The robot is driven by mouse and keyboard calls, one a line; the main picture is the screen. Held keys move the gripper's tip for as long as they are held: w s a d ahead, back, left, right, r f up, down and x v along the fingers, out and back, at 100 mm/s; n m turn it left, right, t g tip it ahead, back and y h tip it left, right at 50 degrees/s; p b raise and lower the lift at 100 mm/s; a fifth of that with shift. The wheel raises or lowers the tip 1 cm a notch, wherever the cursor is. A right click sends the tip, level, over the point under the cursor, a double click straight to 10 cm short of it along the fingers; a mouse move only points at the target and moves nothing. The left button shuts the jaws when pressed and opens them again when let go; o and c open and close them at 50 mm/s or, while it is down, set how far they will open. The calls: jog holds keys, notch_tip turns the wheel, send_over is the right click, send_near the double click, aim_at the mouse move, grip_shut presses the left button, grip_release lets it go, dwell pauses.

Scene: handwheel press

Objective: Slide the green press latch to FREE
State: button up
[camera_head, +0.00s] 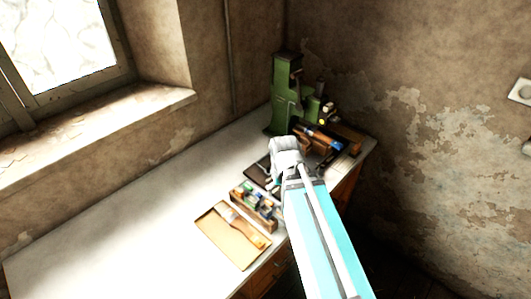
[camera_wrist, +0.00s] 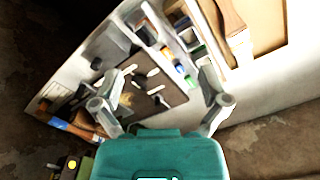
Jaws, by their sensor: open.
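The green press (camera_head: 285,100) stands at the back corner of the workbench in the head view. A green part of it with a yellow spot shows at the lower left edge of the wrist view (camera_wrist: 72,165). The latch and its FREE mark are too small to make out. My gripper (camera_wrist: 165,72) is open and empty, its two fingers spread wide above a dark mat (camera_wrist: 170,98) with small items on it. In the head view my gripper (camera_head: 272,180) hangs over the bench in front of the press, apart from it, and my arm hides part of the bench.
A compartment box (camera_head: 236,194) and a tan board with a brush (camera_head: 222,245) lie nearer along the white bench (camera_head: 120,230). Tools with blue and wood parts (camera_head: 325,138) lie beside the press. Walls close off the corner. The bench's left part is clear.

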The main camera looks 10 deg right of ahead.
jog(key=w+d+f+n+b, duration=0.1)
jog(key=w+d+f, duration=0.1)
jog(key=w, duration=0.3)
jog(key=n+b, duration=0.6)
send_over(268, 166)
notch_tip(268, 166, down, 5)
jog(key=shift+d+f, duration=0.1)
jog(key=shift+f, duration=0.1)
jog(key=shift+s+f, duration=0.1)
notch_tip(268, 166, down, 10)
jog(key=b, duration=0.9)
jog(key=shift+b, duration=0.4)
jog(key=shift+r, duration=0.2)
grip_shut()
